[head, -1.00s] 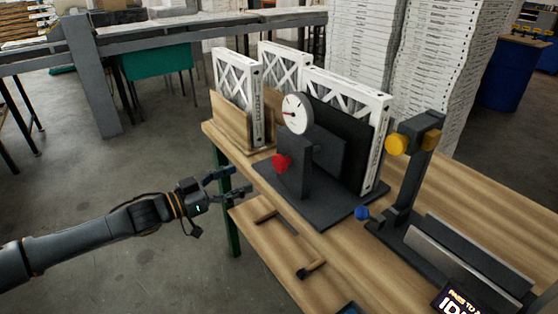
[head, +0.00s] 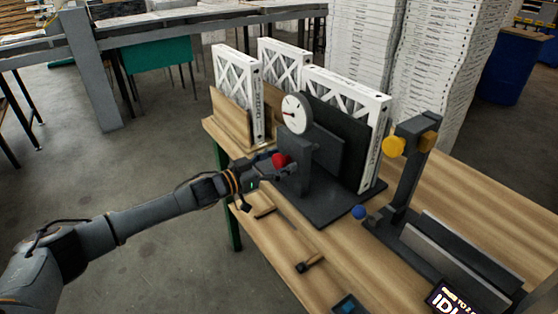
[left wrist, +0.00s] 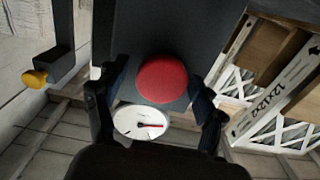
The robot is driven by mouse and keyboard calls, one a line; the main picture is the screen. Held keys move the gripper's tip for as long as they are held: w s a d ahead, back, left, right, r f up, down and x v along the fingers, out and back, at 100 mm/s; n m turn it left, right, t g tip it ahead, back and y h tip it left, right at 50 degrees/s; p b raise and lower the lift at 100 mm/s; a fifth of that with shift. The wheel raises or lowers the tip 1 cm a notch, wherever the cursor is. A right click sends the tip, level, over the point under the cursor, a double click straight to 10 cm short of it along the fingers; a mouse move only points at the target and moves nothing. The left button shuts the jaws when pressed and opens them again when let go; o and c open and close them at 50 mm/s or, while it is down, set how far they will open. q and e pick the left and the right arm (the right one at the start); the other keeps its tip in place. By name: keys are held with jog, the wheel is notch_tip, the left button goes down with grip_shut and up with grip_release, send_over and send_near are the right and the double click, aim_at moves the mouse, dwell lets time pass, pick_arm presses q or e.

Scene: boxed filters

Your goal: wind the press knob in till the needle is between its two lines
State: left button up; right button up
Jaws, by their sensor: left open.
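The red press knob (head: 280,160) is on the front of the dark press stand (head: 297,178). My left gripper (head: 272,167) is open at the knob, and in the left wrist view the red knob (left wrist: 162,79) lies between its two spread fingers (left wrist: 158,103). I cannot tell whether the fingers touch it. The white round gauge (head: 296,114) sits on top of the press; its needle also shows in the left wrist view on the gauge (left wrist: 141,122), but its two lines are too small to make out. A white-framed filter (head: 346,88) stands behind the dark press plate. My right gripper is not in view.
Two more filters (head: 237,80) stand in a wooden rack at the left. A second dark fixture with a yellow knob (head: 394,146) and a blue knob (head: 359,212) stands at the right. A hammer-like tool (head: 310,264) lies nearer the front.

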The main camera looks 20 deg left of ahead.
pick_arm(q)
jog(key=c, duration=1.1)
jog(key=shift+c, duration=0.2)
jog(key=m, duration=0.5)
jog(key=shift+s+d, duration=0.1)
jog(key=shift+f+m, duration=0.1)
jog(key=shift+m, duration=2.3)
